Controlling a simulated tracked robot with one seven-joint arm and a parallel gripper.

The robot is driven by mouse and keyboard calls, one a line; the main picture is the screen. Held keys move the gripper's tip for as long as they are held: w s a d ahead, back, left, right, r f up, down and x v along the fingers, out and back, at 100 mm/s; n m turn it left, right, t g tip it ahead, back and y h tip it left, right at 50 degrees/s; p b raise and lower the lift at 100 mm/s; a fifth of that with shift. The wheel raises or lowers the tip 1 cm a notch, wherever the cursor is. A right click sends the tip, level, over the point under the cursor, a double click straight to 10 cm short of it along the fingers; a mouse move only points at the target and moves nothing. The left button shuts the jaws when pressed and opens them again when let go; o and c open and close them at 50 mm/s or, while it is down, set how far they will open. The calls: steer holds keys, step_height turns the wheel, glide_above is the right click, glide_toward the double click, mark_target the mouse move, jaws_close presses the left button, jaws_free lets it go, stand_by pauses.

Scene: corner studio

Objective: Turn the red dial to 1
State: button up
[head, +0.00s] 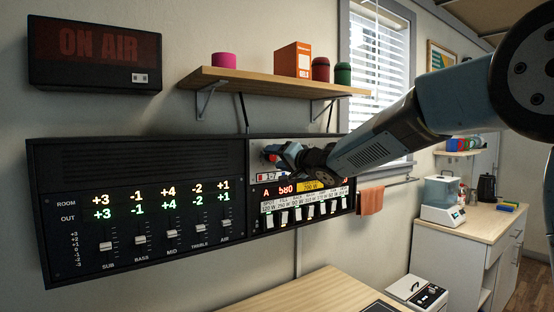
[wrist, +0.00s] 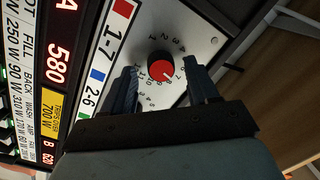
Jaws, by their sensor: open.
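The red dial (wrist: 161,70) has a red face and a dark side. It sits on a pale panel (wrist: 205,38) ringed by small printed numbers, which appear rotated in the wrist view. I cannot clearly read which number it points at. My gripper (wrist: 161,75) is open, one fingertip to each side of the dial, with a visible gap on both sides. In the head view my gripper (head: 283,156) is at the upper part of the right-hand wall panel and hides the dial.
Coloured labels, including a red square with 1-7 (wrist: 112,40), lie left of the dial. Below my gripper is a row of white switches (head: 300,212). A slider panel (head: 140,215) adjoins on the left. A shelf (head: 270,82) hangs above; a wooden desktop (head: 310,290) lies below.

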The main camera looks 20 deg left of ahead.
steer(key=shift+w+a, duration=0.2)
steer(key=shift+a, duration=0.05)
steer(key=shift+c, duration=0.2)
steer(key=c, duration=1)
